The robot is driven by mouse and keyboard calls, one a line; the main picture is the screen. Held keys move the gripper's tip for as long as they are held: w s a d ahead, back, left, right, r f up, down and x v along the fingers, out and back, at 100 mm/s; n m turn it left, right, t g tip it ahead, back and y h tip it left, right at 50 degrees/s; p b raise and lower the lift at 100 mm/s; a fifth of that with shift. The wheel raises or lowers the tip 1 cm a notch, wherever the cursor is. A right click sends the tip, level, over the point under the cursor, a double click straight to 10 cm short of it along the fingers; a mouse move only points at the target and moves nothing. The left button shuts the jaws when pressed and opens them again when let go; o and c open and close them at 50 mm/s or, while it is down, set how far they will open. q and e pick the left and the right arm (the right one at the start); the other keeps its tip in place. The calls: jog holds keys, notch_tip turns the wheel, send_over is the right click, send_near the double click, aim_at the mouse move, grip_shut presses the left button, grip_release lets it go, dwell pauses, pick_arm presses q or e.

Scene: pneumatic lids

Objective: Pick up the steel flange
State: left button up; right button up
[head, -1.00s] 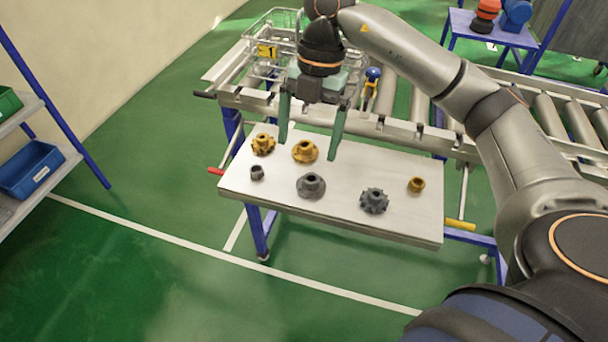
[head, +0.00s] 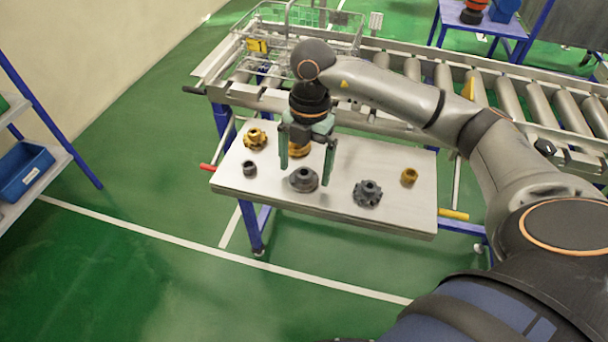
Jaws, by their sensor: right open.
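The steel flange (head: 303,181), a grey disc with a raised hub, lies on the white table top (head: 330,210) near its middle. My right gripper (head: 306,175) points down at it, open, with one green finger on the left side of the flange and the other on its right side. I cannot tell whether the fingers touch it or how far above the table they are. A brass flange (head: 299,152) behind is partly hidden by the gripper. My left gripper is not in view.
A brass gear (head: 255,138) and a small grey bushing (head: 249,168) lie left of the flange. A grey gear (head: 367,193) and a brass bushing (head: 409,176) lie to its right. A roller conveyor (head: 510,105) with a wire basket (head: 290,40) runs behind the table.

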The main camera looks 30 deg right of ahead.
jog(key=shift+f, duration=0.6)
jog(key=shift+r, duration=0.1)
grip_shut()
dwell(0.3)
